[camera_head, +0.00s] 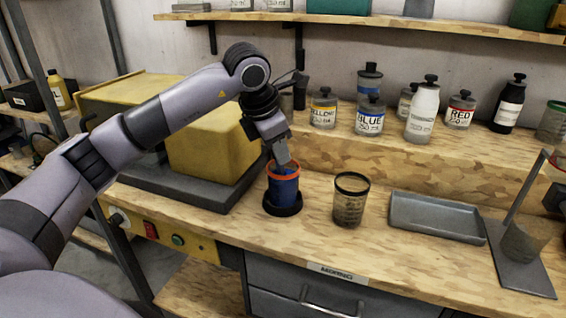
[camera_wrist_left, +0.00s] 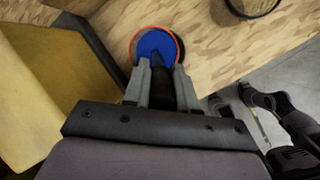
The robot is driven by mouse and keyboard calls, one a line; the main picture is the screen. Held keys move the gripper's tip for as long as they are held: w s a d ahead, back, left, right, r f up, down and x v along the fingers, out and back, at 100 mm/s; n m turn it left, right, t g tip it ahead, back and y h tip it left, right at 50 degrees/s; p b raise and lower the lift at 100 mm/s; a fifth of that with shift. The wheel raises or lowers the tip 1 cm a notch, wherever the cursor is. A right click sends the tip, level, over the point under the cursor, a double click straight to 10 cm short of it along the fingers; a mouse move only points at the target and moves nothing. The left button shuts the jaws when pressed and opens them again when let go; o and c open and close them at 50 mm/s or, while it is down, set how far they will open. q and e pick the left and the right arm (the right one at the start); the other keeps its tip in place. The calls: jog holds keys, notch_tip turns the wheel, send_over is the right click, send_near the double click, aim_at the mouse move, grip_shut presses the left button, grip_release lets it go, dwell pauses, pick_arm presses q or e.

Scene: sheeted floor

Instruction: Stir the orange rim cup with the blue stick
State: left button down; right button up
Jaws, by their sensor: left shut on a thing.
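The orange rim cup (camera_head: 283,188) stands upright on a round black base (camera_head: 283,209) near the front of the wooden bench, with blue showing inside and through its wall. In the left wrist view its orange rim (camera_wrist_left: 180,48) rings a blue surface. My left gripper (camera_head: 281,163) points down over the cup, its tip at the rim. It is shut on the blue stick (camera_wrist_left: 160,72), whose lower end is over or in the blue contents; how deep I cannot tell. A dark jointed part at the lower right of the left wrist view may be my right arm.
A clear dark-rimmed cup (camera_head: 349,205) stands to the right, then a grey tray (camera_head: 440,214) and a metal stand (camera_head: 520,265). A yellow machine (camera_head: 205,150) is close on the left. Labelled bottles (camera_head: 370,116) line the raised shelf behind.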

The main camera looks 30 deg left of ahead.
pick_arm(q)
jog(key=shift+w+d+p+v, duration=0.1)
jog(key=shift+w+p+v, duration=0.1)
jog(key=shift+p+v, duration=1.05)
jog(key=shift+w+d+p+v, duration=0.15)
jog(key=shift+p+v, duration=0.3)
jog(key=shift+v, duration=2.8)
jog(key=shift+w, duration=0.25)
